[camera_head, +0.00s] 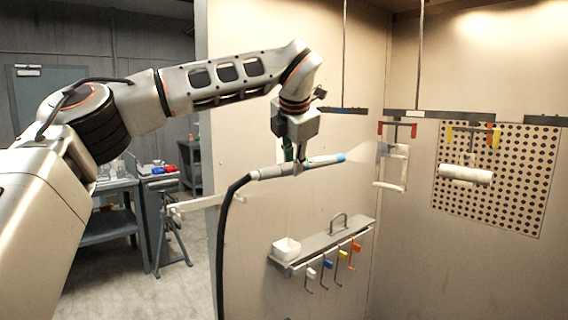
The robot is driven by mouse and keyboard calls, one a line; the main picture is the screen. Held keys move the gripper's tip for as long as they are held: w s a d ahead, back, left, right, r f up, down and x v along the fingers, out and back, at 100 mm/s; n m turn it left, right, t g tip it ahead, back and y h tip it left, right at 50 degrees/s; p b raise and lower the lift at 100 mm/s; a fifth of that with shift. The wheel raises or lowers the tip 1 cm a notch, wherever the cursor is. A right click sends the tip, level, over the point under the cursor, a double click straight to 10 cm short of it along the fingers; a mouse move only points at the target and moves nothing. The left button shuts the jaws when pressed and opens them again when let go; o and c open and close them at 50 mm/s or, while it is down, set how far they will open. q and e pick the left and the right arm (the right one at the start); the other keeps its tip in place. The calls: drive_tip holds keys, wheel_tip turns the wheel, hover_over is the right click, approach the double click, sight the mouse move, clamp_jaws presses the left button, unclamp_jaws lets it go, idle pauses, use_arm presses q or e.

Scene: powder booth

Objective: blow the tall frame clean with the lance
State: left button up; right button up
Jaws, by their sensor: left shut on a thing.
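My left gripper (300,163) is shut on the lance (268,172), a grey wand with a blue tip. It holds the lance nearly level, the tip pointing right and slightly up. A pale, fan-shaped jet spreads from the tip toward the tall frame (390,186). The tall frame is a light, open rectangle hanging from a red hook (397,128) right of the tip. The tip is apart from it. The jet blurs its left side. My right gripper is out of view.
A black hose (222,240) runs down from the lance. A white roll-shaped part (466,174) hangs from a yellow hook before a perforated panel (520,190). Workbenches stand at left.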

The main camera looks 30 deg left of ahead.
use_arm(q)
drive_tip(key=shift+w+d, duration=0.2)
drive_tip(key=shift+w, duration=0.15)
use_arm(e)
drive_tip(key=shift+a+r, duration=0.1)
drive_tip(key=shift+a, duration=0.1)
use_arm(q)
drive_tip(key=shift+d, duration=0.1)
drive_tip(key=s+d+b, duration=0.1)
drive_tip(key=s+d, duration=0.3)
drive_tip(key=d, duration=0.7)
drive_tip(key=shift+s, duration=0.35)
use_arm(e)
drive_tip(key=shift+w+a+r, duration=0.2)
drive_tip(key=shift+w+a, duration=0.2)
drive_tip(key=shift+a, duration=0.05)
use_arm(q)
drive_tip(key=shift+d, duration=0.15)
drive_tip(key=shift+f+b, duration=0.2)
drive_tip(key=shift+b, duration=0.15)
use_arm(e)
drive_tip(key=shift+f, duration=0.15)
